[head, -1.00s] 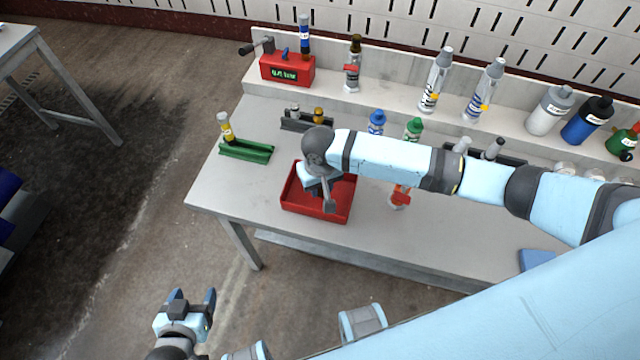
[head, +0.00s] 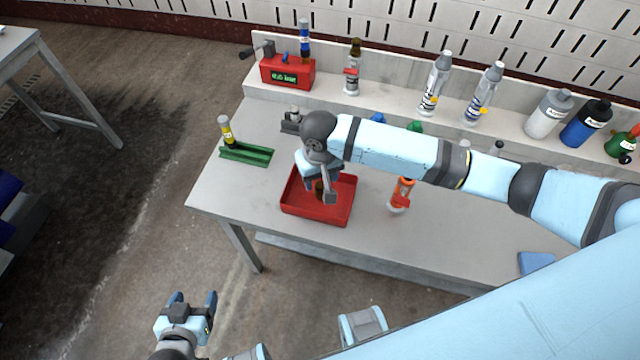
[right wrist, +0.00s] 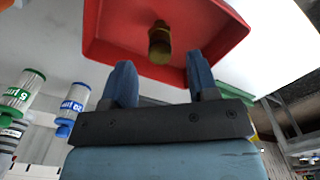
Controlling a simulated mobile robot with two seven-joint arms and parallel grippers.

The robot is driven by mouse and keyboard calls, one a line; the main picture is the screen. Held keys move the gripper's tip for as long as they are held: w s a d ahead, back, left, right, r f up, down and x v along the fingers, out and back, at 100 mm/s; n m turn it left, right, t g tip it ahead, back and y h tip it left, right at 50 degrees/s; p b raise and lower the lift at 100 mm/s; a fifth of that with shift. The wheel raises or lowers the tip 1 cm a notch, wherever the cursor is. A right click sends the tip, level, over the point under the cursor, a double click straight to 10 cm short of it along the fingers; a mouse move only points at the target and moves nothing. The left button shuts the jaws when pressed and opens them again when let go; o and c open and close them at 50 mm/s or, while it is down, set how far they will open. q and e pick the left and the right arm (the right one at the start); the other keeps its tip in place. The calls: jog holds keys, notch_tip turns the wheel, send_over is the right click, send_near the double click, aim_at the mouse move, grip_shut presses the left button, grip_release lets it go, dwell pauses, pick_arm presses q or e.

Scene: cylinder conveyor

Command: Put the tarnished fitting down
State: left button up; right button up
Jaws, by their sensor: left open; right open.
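The tarnished fitting (right wrist: 159,42) is a small brownish-brass piece in the red tray (right wrist: 105,35). In the head view the fitting (head: 319,187) is a dark spot inside the tray (head: 310,210), partly covered by my right gripper. My right gripper (right wrist: 160,65) is open, its blue fingers apart, with the fitting just beyond the fingertips and in line with the gap between them. In the head view my right gripper hangs over the tray. My left gripper (head: 192,299) is open and empty, low in front of the table.
A green rail (head: 247,153) with a yellow-banded cylinder stands left of the tray. An orange-capped bottle (head: 401,193) stands to its right. A red device (head: 287,72) and several bottles line the back shelf. A blue pad (head: 536,260) lies at the front right.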

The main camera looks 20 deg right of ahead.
aim_at(320, 185)
notch_tip(320, 185, up, 7)
jog(key=shift+f, duration=0.2)
dwell(0.5)
jog(key=s+a+f+n+t+y+p, duration=0.1)
jog(key=s+a+f+t+y+p, duration=0.3)
jog(key=s+a+t+y+p, duration=0.15)
jog(key=s+d+n+t+h+p, duration=0.1)
jog(key=s+d+t, duration=0.4)
jog(key=s+d, duration=0.6)
jog(key=shift+s+h+p, duration=0.45)
jog(key=shift+h+p, duration=0.2)
jog(key=shift+p, duration=0.55)
jog(key=shift+f+t, duration=0.1)
jog(key=shift+t, duration=0.15)
